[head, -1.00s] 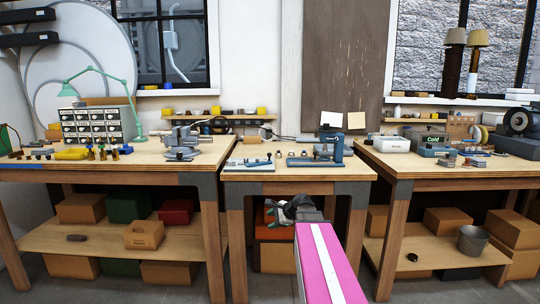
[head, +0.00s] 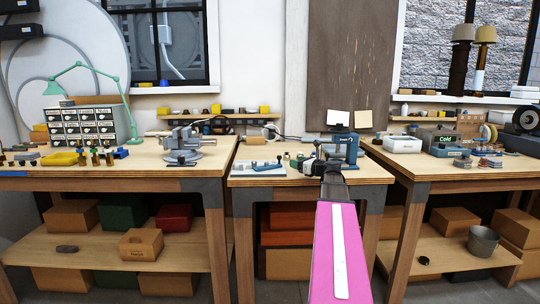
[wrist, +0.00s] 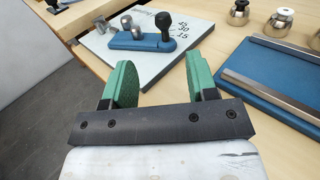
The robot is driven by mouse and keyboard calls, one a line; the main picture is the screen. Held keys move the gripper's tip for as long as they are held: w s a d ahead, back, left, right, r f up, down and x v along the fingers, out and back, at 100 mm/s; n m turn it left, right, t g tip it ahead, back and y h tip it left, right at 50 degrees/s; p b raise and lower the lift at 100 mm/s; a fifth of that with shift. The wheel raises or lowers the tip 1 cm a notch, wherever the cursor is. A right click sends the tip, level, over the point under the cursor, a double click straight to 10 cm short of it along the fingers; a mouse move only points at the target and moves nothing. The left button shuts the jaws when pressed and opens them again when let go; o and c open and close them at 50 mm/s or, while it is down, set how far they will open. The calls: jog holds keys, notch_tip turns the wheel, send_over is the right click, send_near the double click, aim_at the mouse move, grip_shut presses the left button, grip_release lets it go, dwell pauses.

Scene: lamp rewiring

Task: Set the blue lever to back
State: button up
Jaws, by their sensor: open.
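The blue lever (wrist: 140,42) is a flat blue bar with a black ball knob (wrist: 166,20) at its right end and metal posts at its left. It lies on a pale plate (wrist: 150,68) with printed numbers near the knob. In the head view the lever (head: 266,164) is small on its plate at the left of the middle bench. My gripper (wrist: 162,78) is open and empty, its green fingers spread apart in front of the plate, not touching the lever. In the head view my gripper (head: 320,166) is dark at the bench's front edge, right of the plate.
A blue tray with metal rails (wrist: 285,85) lies right of my fingers, with small metal knobs (wrist: 281,18) behind it. A blue press-like device (head: 344,148) stands on the middle bench (head: 256,181). A vise (head: 185,142) stands on the left bench.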

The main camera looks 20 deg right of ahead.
aim_at(281, 156)
jog(key=shift+w+a+r, duration=0.1)
jog(key=shift+w+r, duration=0.1)
jog(key=shift+w, duration=0.55)
jog(key=x, duration=1)
jog(key=shift+w, duration=0.15)
